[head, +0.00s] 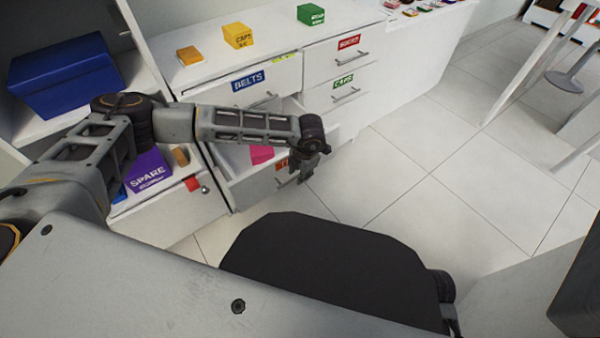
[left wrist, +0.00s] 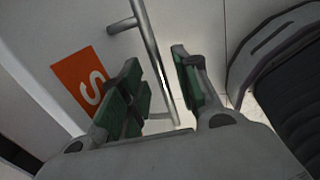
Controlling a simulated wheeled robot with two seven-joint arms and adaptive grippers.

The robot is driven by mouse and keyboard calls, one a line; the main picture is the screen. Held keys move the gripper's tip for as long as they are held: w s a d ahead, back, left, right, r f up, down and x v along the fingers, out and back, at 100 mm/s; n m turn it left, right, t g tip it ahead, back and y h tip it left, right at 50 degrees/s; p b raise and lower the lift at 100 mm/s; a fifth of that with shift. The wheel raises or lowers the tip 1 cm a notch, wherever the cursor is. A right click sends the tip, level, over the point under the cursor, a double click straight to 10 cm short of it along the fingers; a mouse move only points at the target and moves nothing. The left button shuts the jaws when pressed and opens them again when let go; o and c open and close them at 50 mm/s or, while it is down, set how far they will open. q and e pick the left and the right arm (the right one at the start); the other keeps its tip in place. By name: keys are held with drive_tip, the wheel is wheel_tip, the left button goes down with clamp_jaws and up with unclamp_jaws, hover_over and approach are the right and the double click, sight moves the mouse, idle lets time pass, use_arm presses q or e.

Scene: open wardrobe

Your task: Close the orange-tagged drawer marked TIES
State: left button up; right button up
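The orange-tagged drawer (head: 250,188) is pulled out below the BELTS drawer, with a pink item (head: 261,153) inside. Its orange tag (head: 281,165) is mostly covered by my left arm; in the left wrist view the tag (left wrist: 82,82) shows only a letter S. My left gripper (head: 308,172) is at the drawer's front, by its handle. In the left wrist view the left gripper (left wrist: 162,88) is open, with the metal bar handle (left wrist: 150,45) running down between its green-padded fingers. I cannot tell whether the fingers touch the bar. My right gripper is not in view.
A red-tagged drawer (head: 165,215) with a purple SPARE box (head: 148,172) stands out at left. A blue box (head: 66,76) sits on a shelf.

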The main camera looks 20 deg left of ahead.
use_arm(q)
drive_tip(key=shift+c, duration=0.5)
clamp_jaws()
drive_tip(key=shift+w+a, duration=0.1)
drive_tip(key=w+a, duration=0.3)
drive_tip(key=a, duration=0.1)
drive_tip(key=w+a+b, duration=0.1)
drive_tip(key=w+a, duration=0.3)
drive_tip(key=a, duration=0.1)
drive_tip(key=w+a, duration=0.3)
drive_tip(key=a, duration=0.2)
drive_tip(key=shift+w+b, duration=0.3)
drive_tip(key=shift+w, duration=0.1)
drive_tip(key=shift+w+a, duration=0.3)
drive_tip(key=shift+a, duration=0.1)
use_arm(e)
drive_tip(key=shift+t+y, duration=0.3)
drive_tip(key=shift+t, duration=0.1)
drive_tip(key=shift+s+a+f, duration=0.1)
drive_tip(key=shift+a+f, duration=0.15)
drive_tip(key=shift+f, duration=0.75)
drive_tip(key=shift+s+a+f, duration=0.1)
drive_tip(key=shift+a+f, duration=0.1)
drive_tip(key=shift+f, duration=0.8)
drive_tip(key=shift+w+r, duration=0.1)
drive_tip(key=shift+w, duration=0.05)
